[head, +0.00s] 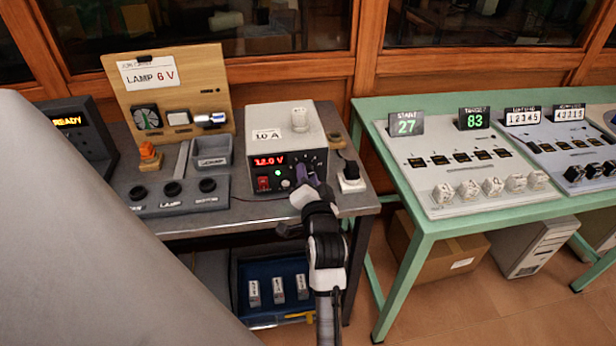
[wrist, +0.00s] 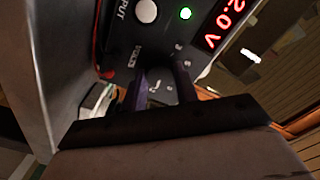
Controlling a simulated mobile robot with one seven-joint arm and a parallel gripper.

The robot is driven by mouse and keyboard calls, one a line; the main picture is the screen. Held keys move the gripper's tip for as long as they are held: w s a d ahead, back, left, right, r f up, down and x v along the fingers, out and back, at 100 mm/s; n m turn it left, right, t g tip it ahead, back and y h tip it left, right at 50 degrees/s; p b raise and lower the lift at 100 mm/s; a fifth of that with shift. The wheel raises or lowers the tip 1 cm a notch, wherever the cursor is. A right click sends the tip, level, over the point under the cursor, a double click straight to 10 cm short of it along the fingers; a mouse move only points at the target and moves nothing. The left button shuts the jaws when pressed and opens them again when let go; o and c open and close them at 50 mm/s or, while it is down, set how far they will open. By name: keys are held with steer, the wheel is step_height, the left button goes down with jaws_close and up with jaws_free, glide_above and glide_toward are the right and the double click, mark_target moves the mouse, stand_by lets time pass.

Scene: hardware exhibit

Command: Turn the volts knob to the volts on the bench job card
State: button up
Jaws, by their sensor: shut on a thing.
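The power supply (head: 285,130) is a pale box with a dark front on the left bench. Its red display (head: 269,161) reads 12.0 V; part of it, ending in "2.0V", shows in the wrist view (wrist: 226,22). The bench job card (head: 148,77) on the wooden board reads LAMP 6 V.
A green light (wrist: 185,13) and a white output button (wrist: 146,11) are near my fingers. A red switch (head: 263,183) is on the front's left. A white plug block (head: 351,178) stands right of the supply. A green table (head: 425,222) with exhibit panels stands further right.

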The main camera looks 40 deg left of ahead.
steer(key=n+b, duration=0.1)
steer(key=n, duration=0.3)
steer(key=shift+b, duration=0.35)
steer(key=n+b, duration=0.1)
steer(key=n, duration=0.2)
steer(key=shift+f+n+b, duration=0.1)
steer(key=shift+n+b, duration=0.2)
steer(key=n+b, duration=0.2)
steer(key=n, duration=0.2)
steer(key=shift+n+b, duration=0.9)
steer(key=shift+n, duration=1.1)
steer(key=shift+r, duration=0.2)
steer(key=o, duration=1)
steer(key=shift+f, duration=0.1)
